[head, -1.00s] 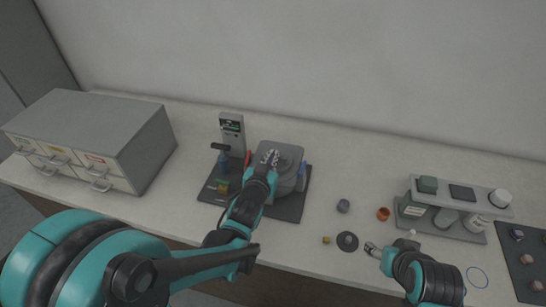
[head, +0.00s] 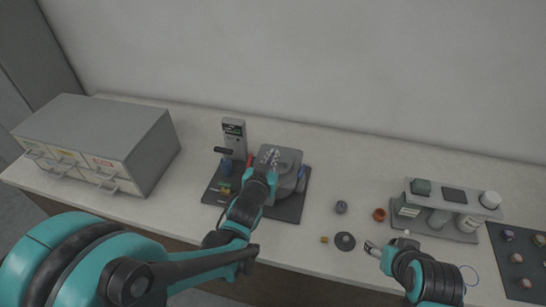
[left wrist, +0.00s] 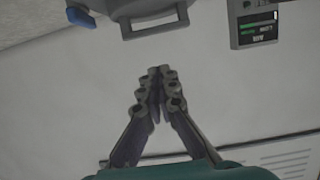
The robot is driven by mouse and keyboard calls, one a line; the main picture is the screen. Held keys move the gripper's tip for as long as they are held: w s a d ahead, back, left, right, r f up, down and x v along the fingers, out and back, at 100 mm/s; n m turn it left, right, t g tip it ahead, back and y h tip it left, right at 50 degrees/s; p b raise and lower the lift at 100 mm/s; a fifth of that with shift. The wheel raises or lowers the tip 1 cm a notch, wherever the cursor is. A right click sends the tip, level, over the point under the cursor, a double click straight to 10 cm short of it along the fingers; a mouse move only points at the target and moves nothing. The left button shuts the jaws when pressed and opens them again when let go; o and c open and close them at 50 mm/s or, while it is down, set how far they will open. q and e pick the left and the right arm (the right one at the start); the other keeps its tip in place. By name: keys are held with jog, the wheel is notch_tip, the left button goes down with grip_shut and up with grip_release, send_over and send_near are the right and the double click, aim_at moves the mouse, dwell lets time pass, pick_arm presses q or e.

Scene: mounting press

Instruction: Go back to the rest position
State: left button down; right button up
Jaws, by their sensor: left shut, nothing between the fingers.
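My left gripper (head: 269,156) is over the left part of the grey mounting press (head: 290,168) in the head view. In the left wrist view, my left gripper (left wrist: 159,73) has its fingertips together with nothing between them. Part of the grey press (left wrist: 155,8) shows at the top of that view, apart from the fingertips in the picture. My right gripper (head: 371,248) is low over the front of the bench, beside a dark round disc (head: 345,241). Its fingers are too small to tell open from shut.
A grey drawer cabinet (head: 95,135) stands at the left. A grey control box with a display (head: 234,137) stands behind the press's dark base plate (head: 288,210). A small grey rack (head: 455,233) with jars is at the right, near a dark tray (head: 515,265). The wall is behind.

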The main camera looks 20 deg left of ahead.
pick_arm(q)
jog(key=s+f, duration=0.3)
jog(key=s, duration=0.4)
jog(key=shift+s+f, duration=0.2)
jog(key=shift+s, duration=0.15)
jog(key=s+a+g, duration=0.2)
jog(key=s+g, duration=0.6)
jog(key=s, duration=0.4)
jog(key=shift+a, duration=0.2)
